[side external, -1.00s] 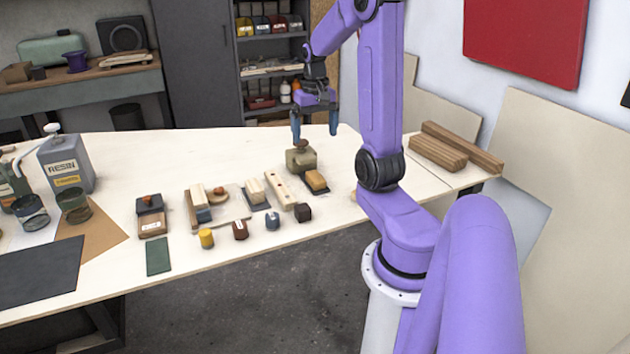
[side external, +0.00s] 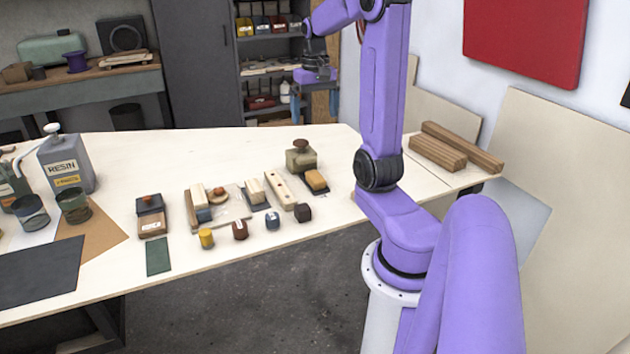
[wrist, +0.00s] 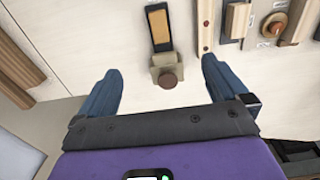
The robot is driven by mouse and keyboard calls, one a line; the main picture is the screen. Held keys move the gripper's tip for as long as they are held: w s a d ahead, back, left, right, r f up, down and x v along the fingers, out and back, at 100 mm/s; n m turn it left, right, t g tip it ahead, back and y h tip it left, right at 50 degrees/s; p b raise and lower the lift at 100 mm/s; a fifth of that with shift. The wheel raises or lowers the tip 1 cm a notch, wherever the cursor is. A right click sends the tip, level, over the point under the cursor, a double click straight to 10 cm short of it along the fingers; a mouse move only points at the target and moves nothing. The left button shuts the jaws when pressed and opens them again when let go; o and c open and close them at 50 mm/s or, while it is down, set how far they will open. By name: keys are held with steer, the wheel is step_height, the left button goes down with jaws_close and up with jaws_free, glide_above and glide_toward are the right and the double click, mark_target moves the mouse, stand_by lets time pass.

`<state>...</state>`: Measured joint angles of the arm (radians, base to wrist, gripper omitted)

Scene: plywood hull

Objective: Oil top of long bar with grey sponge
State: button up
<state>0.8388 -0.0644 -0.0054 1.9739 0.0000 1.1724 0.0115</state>
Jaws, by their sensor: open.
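The long bar is probably the pale wooden bar with dark holes (side external: 280,190) lying in the middle of the table; part of it shows at the top of the wrist view (wrist: 206,25). An olive-grey block with a brown knob (side external: 301,161) stands behind it and may be the grey sponge; in the wrist view it shows below the knob-free tan block (wrist: 168,62). My gripper (side external: 317,112) is open and empty, raised behind and above the knobbed block. In the wrist view its blue fingers (wrist: 160,70) appear on either side of that block, without touching it.
A tan block on a dark pad (side external: 317,181) lies in front of the knobbed block. Wooden beams (side external: 440,152) lie at right, a resin can (side external: 66,165) at left. The table's back is clear.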

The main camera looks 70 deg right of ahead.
step_height(320, 180, up, 4)
steer(key=w+a+f+n, duration=0.2)
steer(key=a+n, duration=0.3)
steer(key=a, duration=0.6)
steer(key=w+a+f+n, duration=0.1)
steer(key=a+f+n, duration=0.3)
steer(key=a, duration=0.7)
steer(key=s+a+f+n, duration=0.4)
steer(key=s+a+n, duration=0.8)
steer(key=s, duration=0.4)
steer(key=shift+a+f+n, duration=0.15)
steer(key=shift+a+n, duration=0.15)
steer(key=shift+a, duration=0.25)
steer(key=shift+w, duration=0.15)
